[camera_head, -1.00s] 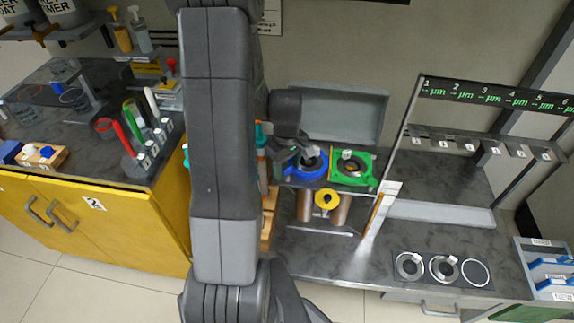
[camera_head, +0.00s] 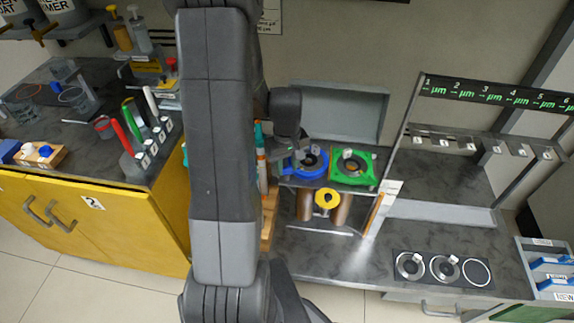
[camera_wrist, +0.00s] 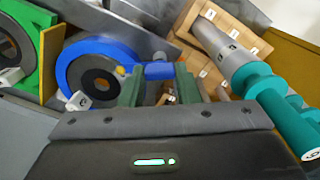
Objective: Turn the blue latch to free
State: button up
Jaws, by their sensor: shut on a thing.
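The blue latch (camera_head: 309,164) is a round blue ring with a dark centre, beside a green square fixture (camera_head: 352,165) on the bench stand. In the wrist view the blue latch (camera_wrist: 95,66) has a short blue handle (camera_wrist: 158,71) on its right side. My gripper (camera_wrist: 160,82) has its green fingers on either side of this handle and is shut on it. In the head view my gripper (camera_head: 287,147) is at the ring's left edge, its fingertips hard to make out. A small white tag (camera_wrist: 79,101) sits on the ring.
Copper-brown cylinders and a yellow ring (camera_head: 326,199) are below the stand. A grey upright panel (camera_head: 342,108) stands behind. In the wrist view, a grey rod with teal grips (camera_wrist: 265,88) and numbered wooden blocks (camera_wrist: 200,70) are close at the right.

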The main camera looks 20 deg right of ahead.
aim_at(287, 167)
jog(key=m, duration=0.6)
jog(key=shift+b, duration=0.4)
jog(key=shift+m, duration=0.3)
jog(key=o, duration=1)
jog(key=shift+r, duration=0.15)
notch_tip(287, 167, up, 14)
jog(key=shift+f+p, duration=0.2)
jog(key=shift+p, duration=0.5)
jog(key=shift+f, duration=0.1)
notch_tip(287, 167, down, 14)
jog(key=shift+r+b, duration=0.1)
jog(key=shift+b, duration=0.6)
